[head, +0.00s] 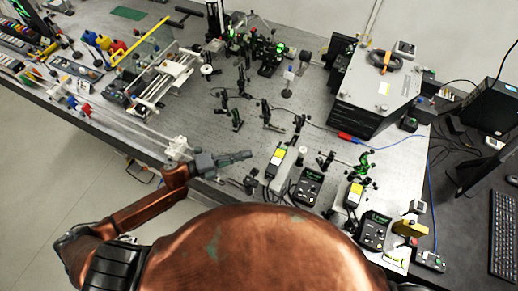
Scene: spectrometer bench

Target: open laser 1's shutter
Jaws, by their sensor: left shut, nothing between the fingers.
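I cannot read which is laser 1, and no shutter can be made out at this size. A black control box with a green display (308,186) sits right of the first laser box, and a similar one (374,230) is by the second. My left gripper (249,155) is shut and empty, pointing right, just left of the first laser box in the picture. My right gripper is not visible.
The optical bench (200,125) carries several black optic mounts (232,110) in its middle. A large grey instrument (378,88) stands at the back right. A white rail frame (165,80) is at left. My copper body covers the bottom middle.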

